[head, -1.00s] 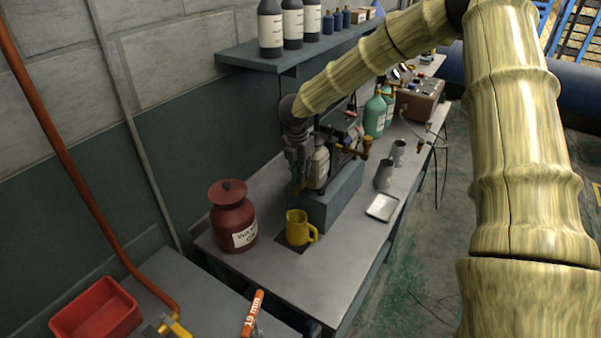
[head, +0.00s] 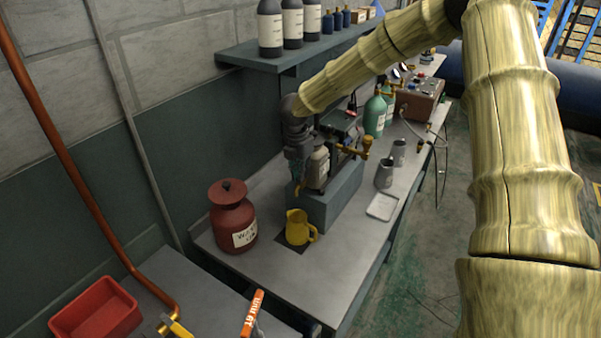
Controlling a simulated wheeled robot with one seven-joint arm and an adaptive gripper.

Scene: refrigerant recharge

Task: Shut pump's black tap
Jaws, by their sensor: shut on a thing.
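The pump (head: 319,168) stands on a grey-blue block (head: 330,205) on the bench, with brass fittings (head: 357,150) on its right side. My gripper (head: 298,184) points down at the pump's near left end. Its jaws are shut on a small part there, which I take to be the black tap. The tap itself is hidden behind the fingers, so its angle cannot be seen. A yellow jug (head: 297,229) stands on a dark square in front of the block.
A red-brown waste oil can (head: 231,222) stands left of the jug. Grey cups (head: 384,175) and a pale tray (head: 382,207) are to the right. Green cylinders (head: 374,115) and a brown case (head: 419,98) stand behind. A bottle shelf (head: 310,50) overhangs the back.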

